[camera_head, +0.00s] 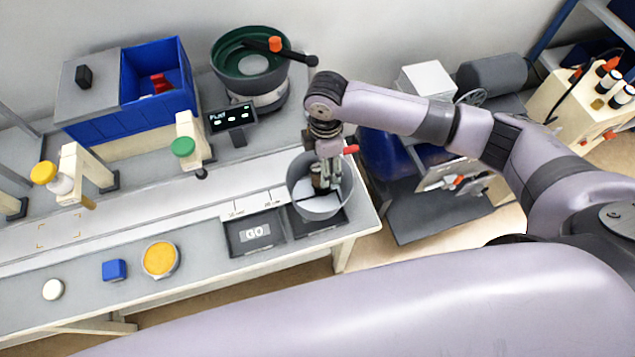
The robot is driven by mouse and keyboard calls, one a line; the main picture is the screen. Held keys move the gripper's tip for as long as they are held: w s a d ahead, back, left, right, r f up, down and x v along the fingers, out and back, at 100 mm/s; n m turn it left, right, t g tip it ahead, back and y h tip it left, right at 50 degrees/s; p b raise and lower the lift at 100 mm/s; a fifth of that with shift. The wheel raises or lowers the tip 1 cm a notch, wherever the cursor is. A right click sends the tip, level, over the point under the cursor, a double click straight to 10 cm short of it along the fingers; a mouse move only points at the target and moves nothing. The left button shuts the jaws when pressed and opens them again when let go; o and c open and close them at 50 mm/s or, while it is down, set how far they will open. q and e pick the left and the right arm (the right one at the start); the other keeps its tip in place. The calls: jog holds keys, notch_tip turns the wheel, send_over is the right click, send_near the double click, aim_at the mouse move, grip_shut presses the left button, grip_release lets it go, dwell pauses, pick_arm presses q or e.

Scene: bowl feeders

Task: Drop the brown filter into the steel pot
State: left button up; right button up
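The grey steel pot (318,209) stands at the right end of the table, on a dark pad. My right gripper (328,184) points down into the pot's mouth, with its fingertips below the rim. A small brownish piece (317,182), which looks like the brown filter, shows at the fingers inside the pot. I cannot tell whether the fingers grip it or it is loose beside them. My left gripper is not in view.
A GO pad (255,234) lies left of the pot. A yellow-topped dish (160,259), blue block (115,270) and white disc (53,289) lie along the front. Behind stand a blue bin (150,107), a green bowl feeder (246,65) and a small display (231,118).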

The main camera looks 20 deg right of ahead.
notch_tip(320, 180, up, 12)
jog(key=shift+f, duration=0.2)
dwell(0.4)
